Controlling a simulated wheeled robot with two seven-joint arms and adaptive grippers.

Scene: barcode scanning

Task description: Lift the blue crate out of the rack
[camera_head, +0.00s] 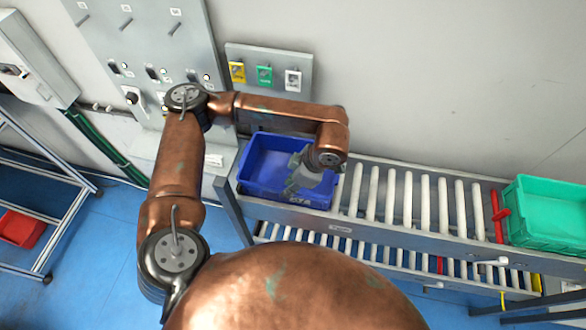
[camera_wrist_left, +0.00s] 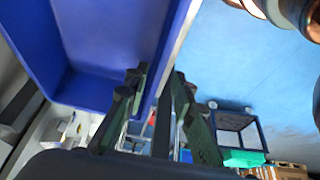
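The blue crate (camera_head: 262,160) sits at the left end of the upper roller rack (camera_head: 395,236). It looks empty, and its right end is partly hidden by my left gripper. My left gripper (camera_head: 296,180) reaches down at the crate's right front part. In the left wrist view, its two dark green fingers (camera_wrist_left: 159,76) straddle a wall of the blue crate (camera_wrist_left: 105,35), one on the inner side and one on the outer side. Whether both fingers press on the wall cannot be told. My right gripper is not in view.
A green crate (camera_head: 548,212) stands at the rack's right end, past a red bar (camera_head: 498,216). White rollers between are bare. A wall panel (camera_head: 150,50) and yellow, green and white tags are behind. A shelf with a red bin (camera_head: 22,228) stands left.

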